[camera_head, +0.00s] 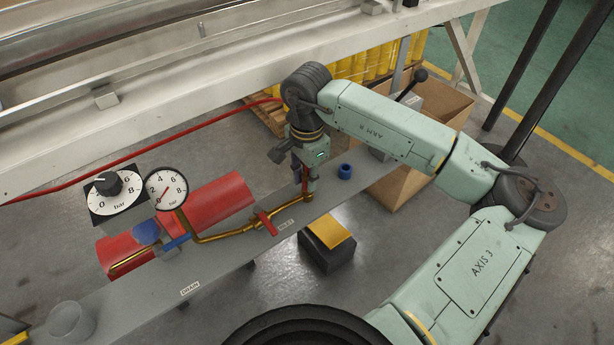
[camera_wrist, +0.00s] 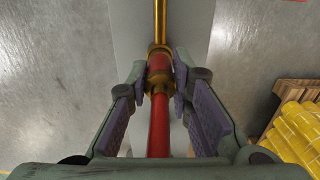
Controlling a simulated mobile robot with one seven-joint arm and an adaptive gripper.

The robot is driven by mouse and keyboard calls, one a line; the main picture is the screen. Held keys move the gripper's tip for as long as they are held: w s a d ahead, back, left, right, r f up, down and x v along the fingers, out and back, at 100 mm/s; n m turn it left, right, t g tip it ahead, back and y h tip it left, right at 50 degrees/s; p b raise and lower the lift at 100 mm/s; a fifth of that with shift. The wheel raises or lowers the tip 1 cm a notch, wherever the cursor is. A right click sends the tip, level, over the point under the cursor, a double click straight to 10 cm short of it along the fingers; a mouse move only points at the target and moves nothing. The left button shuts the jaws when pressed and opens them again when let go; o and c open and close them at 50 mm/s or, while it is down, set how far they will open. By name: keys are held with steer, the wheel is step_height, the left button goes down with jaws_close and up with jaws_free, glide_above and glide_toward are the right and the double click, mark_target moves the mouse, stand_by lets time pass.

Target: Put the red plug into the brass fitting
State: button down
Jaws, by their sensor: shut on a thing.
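My gripper (camera_head: 307,190) points down at the far end of the grey shelf, with its fingers on either side of the red plug (camera_wrist: 158,125). In the wrist view my gripper (camera_wrist: 165,78) is shut on the plug near a brass ring. The brass fitting (camera_head: 309,198) is at the end of the brass pipe, right at my fingertips. In the wrist view the brass pipe (camera_wrist: 160,22) runs in line with the plug, and the two appear to meet. The fingers partly hide the joint, so I cannot tell how deep the plug sits.
A blue cap (camera_head: 344,172) stands right of my gripper. A red valve handle (camera_head: 266,223), a dial gauge (camera_head: 167,190) and a red cylinder (camera_head: 218,200) lie left. A red hose (camera_head: 150,150) runs along the white frame. A cardboard box (camera_head: 400,188) stands behind the shelf.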

steer(key=shift+f, duration=0.15)
steer(key=c, duration=1.4)
jaws_free()
steer(key=shift+o, duration=0.2)
step_height(320, 180, up, 12)
steer(key=shift+r, duration=0.1)
